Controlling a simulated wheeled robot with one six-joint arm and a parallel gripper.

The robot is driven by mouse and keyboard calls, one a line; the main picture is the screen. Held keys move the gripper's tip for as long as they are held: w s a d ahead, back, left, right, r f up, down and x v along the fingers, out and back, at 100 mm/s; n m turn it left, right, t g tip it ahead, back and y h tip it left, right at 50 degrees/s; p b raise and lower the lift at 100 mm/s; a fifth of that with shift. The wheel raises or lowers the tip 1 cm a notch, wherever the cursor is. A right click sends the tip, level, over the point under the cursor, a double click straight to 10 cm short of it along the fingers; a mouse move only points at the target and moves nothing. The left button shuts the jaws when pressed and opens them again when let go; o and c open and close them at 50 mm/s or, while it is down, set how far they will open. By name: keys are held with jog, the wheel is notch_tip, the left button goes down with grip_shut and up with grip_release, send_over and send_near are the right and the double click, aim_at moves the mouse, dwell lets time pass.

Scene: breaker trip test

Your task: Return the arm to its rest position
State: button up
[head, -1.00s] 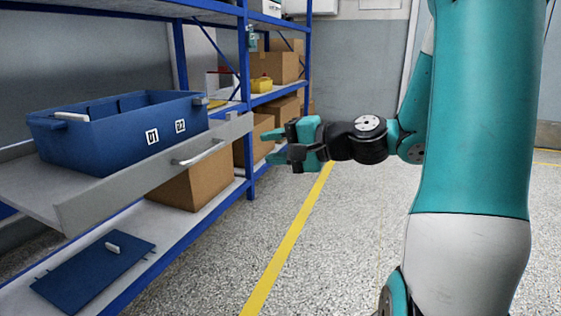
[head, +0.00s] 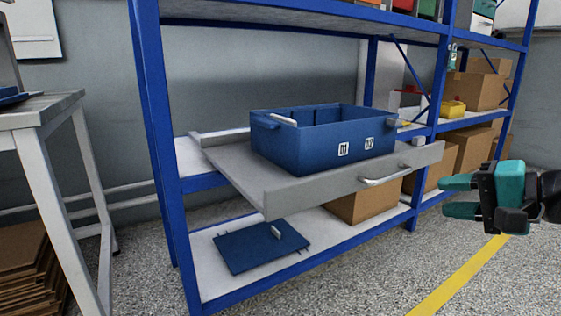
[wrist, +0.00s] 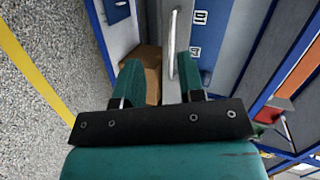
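My gripper (head: 460,197) is at the right edge of the head view, with its two teal fingers pointing left towards the shelf rack. The fingers are apart with nothing between them. In the wrist view my gripper (wrist: 160,85) is also open, and the drawer handle (wrist: 173,45) shows beyond the fingers, apart from them. Most of my arm is outside the head view.
A pulled-out grey drawer (head: 290,196) on the blue rack holds a blue bin (head: 310,155) marked 01 and 02. A blue lid (head: 245,250) lies on the shelf below. A workbench (head: 40,115) stands left. Speckled floor lies in front.

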jog(key=s+a+r+n+g+p, duration=0.1)
jog(key=s+a+n+g+p, duration=0.1)
jog(key=s+a+n+g, duration=0.3)
jog(key=s+a+r+n+g+p, duration=0.15)
jog(key=a+n, duration=0.25)
jog(key=a, duration=0.4)
jog(key=s+a+r+n+g+h+p, duration=0.2)
jog(key=s+a+n+g+h+p, duration=0.25)
jog(key=s+n, duration=0.4)
notch_tip(320, 180, up, 38)
jog(key=s+d+m+p, duration=0.1)
jog(key=p, duration=3.7)
jog(key=shift+s+p, duration=0.15)
jog(key=shift+p, duration=0.15)
jog(key=shift+f, duration=0.15)
